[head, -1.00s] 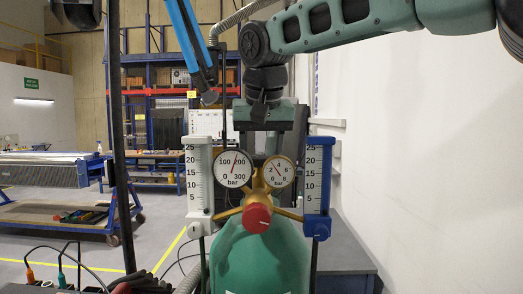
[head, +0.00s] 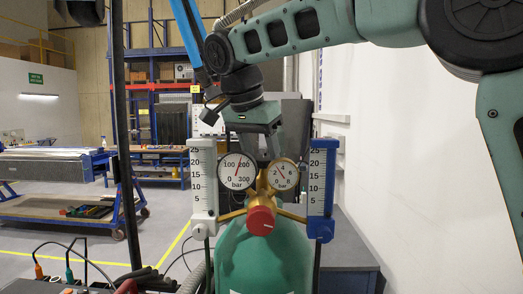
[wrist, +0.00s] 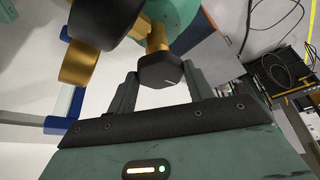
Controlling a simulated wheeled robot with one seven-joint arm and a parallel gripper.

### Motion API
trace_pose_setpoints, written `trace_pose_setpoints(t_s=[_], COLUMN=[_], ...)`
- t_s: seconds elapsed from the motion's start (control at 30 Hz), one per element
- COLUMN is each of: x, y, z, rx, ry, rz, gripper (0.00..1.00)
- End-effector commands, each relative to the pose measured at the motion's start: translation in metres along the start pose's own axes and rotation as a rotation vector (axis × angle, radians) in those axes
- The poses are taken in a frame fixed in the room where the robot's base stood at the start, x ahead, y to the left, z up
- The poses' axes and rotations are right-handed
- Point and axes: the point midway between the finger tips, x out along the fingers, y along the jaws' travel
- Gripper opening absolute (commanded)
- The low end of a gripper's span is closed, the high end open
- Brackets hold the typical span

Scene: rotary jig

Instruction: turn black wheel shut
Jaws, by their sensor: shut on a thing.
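The black wheel (wrist: 162,70) is a dark faceted knob with a pale mark, on a brass stem, between my two fingers in the wrist view. My gripper (wrist: 161,78) is shut on it, one finger on each side. In the head view my gripper (head: 263,150) reaches down behind the two round gauges. The gauges and brass body hide the wheel there. A red knob (head: 261,220) faces the front of the brass regulator, above the green cylinder (head: 262,262).
A left gauge (head: 236,171) and a right gauge (head: 283,174) stand close to my fingers. A white flow tube (head: 203,185) and a blue one (head: 321,185) flank them. A white wall (head: 430,170) is at the right. Cables lie at lower left.

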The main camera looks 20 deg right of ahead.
Motion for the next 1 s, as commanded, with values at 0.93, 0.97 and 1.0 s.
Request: trace_pose_setpoints(t_s=[0.93,0.97,1.0], x=[0.0,0.0,0.0], y=[-0.0008,-0.0008,-0.0008], z=[0.0003,0.0003,0.0003], rx=[0.063,0.063,0.062], ry=[-0.001,-0.001,-0.001], rz=[0.025,0.025,0.025], gripper=[0.73,0.73,0.73])
